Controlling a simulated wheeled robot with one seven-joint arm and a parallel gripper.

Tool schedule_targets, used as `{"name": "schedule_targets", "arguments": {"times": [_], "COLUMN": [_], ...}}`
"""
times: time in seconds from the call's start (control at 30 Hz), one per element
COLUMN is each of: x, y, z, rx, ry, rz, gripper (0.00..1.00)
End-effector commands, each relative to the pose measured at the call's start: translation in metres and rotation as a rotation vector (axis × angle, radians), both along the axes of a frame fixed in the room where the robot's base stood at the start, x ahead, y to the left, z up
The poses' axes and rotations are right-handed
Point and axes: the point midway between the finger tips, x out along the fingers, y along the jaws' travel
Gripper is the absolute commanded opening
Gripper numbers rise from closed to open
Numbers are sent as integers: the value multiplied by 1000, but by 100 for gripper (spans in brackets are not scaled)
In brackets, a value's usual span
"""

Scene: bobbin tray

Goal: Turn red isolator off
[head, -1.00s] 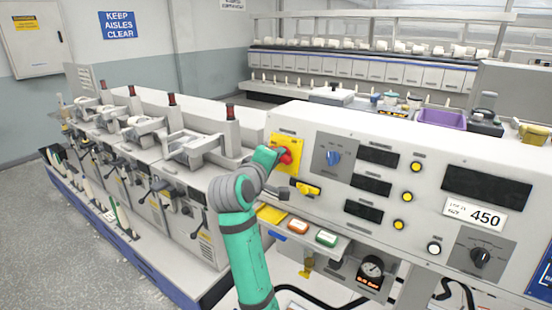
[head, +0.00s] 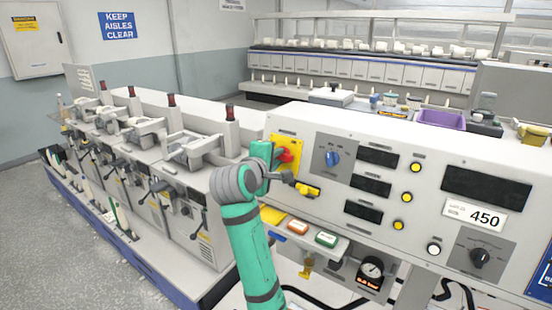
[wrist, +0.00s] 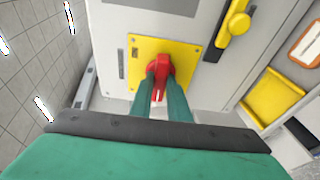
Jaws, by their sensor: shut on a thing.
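The red isolator (head: 286,156) is a red rotary handle on a yellow plate (head: 297,143) at the left end of the grey control panel. In the wrist view the red handle (wrist: 158,72) sits in the middle of the yellow plate (wrist: 185,48). My gripper (wrist: 162,80) has its two green fingers shut on the handle, one on each side. In the head view my gripper (head: 272,154) and wrist cover part of the handle and plate. The handle's exact angle is hard to tell there.
A blue knob (head: 332,158) is right of the isolator. A yellow handle (head: 307,190) lies below it and also shows in the wrist view (wrist: 238,23). Machine units (head: 170,150) stand to the left.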

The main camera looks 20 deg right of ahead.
Motion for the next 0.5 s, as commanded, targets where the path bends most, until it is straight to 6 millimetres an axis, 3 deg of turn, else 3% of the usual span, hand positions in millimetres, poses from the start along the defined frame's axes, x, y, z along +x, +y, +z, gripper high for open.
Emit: {"name": "schedule_targets", "arguments": {"times": [0.1,0.13,0.2,0.5], "x": [0,0,0,0], "y": [0,0,0,1], "z": [0,0,0,0], "rx": [-1,0,0,1], "ry": [1,0,0,-1], "rz": [-1,-1,-1,0], "gripper": [0,18,34,34]}}
